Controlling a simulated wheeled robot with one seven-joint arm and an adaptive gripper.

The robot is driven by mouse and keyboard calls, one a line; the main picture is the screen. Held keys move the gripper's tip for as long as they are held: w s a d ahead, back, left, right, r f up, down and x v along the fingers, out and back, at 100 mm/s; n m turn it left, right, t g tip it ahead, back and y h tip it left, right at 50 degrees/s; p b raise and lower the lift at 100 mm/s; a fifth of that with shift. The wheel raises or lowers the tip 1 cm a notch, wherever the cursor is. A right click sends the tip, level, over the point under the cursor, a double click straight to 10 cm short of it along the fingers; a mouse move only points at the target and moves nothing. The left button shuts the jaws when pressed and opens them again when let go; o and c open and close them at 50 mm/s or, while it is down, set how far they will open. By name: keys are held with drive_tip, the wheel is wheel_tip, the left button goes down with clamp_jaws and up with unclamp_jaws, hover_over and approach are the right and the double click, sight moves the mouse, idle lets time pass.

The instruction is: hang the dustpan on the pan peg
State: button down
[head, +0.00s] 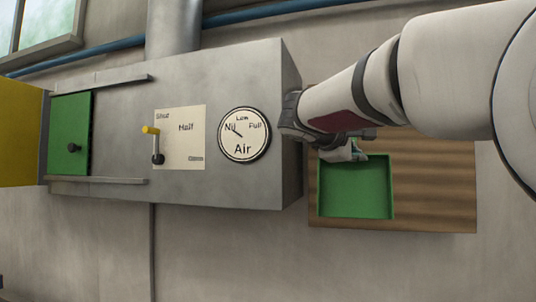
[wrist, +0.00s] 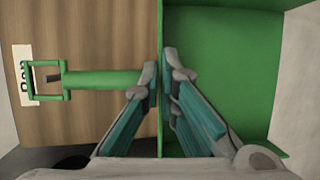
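The green dustpan (head: 355,187) is in front of the wooden board in the head view, its tray wall-side up. In the wrist view its tray (wrist: 225,70) is at the right and its handle (wrist: 105,79) runs left to a square loop (wrist: 33,66). The dark pan peg (wrist: 52,78) shows inside the loop's opening; I cannot tell how deep it goes through. My gripper (wrist: 160,70) is shut on the dustpan's wall, one fingertip on each side. In the head view my gripper (head: 345,150) is at the tray's upper edge, hiding the handle and peg.
The wooden board (head: 435,190) carries a white label (wrist: 22,75) beside the peg, partly hidden by the loop. A grey metal box (head: 220,85) with an air dial (head: 243,135) and a yellow-tipped lever (head: 154,144) stands left of my arm.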

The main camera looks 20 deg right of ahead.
drive_tip(key=shift+w+d+f, duration=0.1)
drive_tip(key=shift+w+d, duration=0.4)
drive_tip(key=shift+w, duration=0.2)
drive_tip(key=shift+w+d, duration=0.45)
drive_tip(key=shift+w, duration=0.2)
drive_tip(key=shift+w+d+f+b, duration=0.3)
drive_tip(key=shift+w+f+b, duration=0.15)
drive_tip(key=shift+w+b, duration=0.1)
